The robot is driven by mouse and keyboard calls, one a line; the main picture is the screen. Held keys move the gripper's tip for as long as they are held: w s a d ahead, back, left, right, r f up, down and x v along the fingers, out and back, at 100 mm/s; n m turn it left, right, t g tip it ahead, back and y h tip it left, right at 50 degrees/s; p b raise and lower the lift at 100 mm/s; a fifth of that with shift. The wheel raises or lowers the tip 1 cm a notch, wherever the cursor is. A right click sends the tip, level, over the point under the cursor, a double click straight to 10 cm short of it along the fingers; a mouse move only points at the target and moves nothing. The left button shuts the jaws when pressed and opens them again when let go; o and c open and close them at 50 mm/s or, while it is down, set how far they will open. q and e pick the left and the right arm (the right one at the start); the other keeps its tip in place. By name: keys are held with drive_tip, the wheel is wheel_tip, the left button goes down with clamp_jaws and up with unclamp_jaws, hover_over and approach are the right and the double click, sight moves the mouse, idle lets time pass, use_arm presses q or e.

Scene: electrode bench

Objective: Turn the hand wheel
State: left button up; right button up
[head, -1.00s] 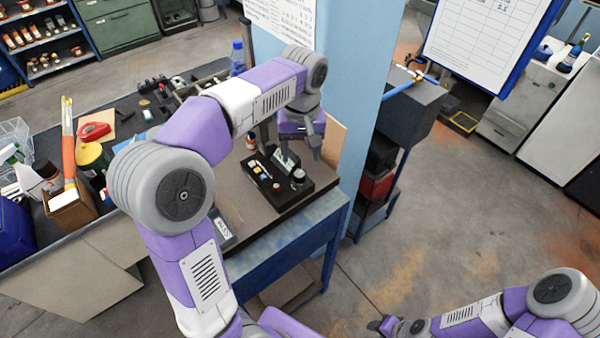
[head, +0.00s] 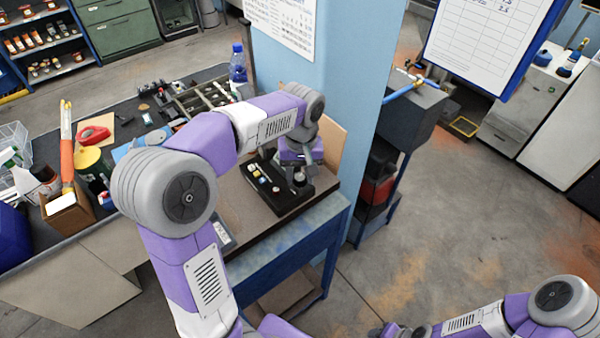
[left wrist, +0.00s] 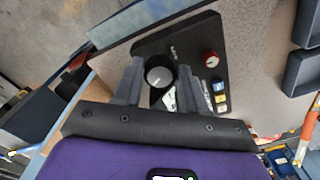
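The hand wheel appears as a round dark knob with a pale grey top (left wrist: 159,76) on a black control box (left wrist: 207,40) in the left wrist view. In the head view the knob (head: 299,179) stands at the right end of the box (head: 285,203). My left gripper (left wrist: 160,65) is open, with one finger on each side of the knob as seen from the wrist; I cannot tell whether they touch it. In the head view the left gripper (head: 302,163) is just above the knob. My right gripper (head: 385,331) is at the bottom edge, its fingers unclear.
The box also carries a red knob (left wrist: 210,58) and several small coloured buttons. The box sits near the bench's (head: 240,206) front right corner. A blue pillar (head: 345,80) rises behind it, with a brown board (head: 331,147) beside the gripper. A blue bottle (head: 237,65) stands farther back.

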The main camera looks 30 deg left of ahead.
use_arm(q)
drive_tip(key=c, duration=0.6)
drive_tip(key=shift+m, duration=0.4)
